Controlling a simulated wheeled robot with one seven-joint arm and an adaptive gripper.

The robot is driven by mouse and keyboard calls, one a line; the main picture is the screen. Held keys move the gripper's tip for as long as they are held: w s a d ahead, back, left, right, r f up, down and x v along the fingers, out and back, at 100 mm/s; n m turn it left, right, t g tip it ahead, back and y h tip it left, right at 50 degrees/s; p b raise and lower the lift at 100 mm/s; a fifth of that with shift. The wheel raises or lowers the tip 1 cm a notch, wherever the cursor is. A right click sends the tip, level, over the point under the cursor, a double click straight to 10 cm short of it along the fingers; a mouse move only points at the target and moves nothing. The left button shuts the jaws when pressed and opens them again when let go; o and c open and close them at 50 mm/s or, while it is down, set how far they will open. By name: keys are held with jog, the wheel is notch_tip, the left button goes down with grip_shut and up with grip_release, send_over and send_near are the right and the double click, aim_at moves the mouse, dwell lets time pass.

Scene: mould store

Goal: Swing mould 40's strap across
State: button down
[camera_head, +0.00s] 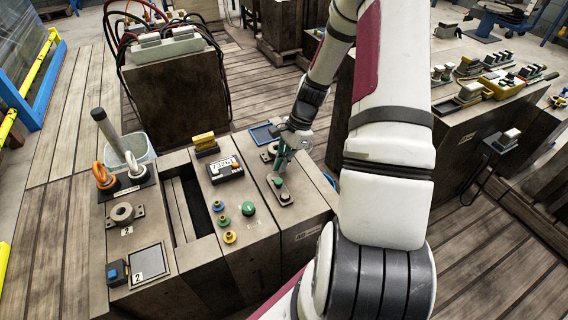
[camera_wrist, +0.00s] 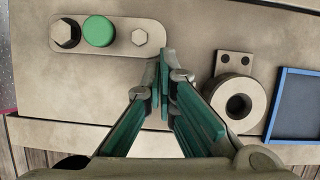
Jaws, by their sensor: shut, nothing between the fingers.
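Mould 40 is the block (camera_head: 309,210) with a faint label reading 40 on its front, left of my arm. Its strap (camera_head: 285,198) is a small rounded plate with a green knob on top. In the head view my gripper (camera_head: 280,170) is just behind the strap.
A round ring fitting (camera_wrist: 238,98) and a blue-rimmed tray (camera_wrist: 297,105) sit right of my fingers. The neighbouring block carries a display box (camera_head: 224,169) and coloured knobs (camera_head: 228,221). Lifting rings (camera_head: 104,176) and a bucket (camera_head: 130,151) stand at left.

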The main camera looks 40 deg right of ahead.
jog(key=shift+w+a+n, duration=0.35)
jog(key=shift+a+n, duration=0.15)
jog(key=shift+n, duration=0.3)
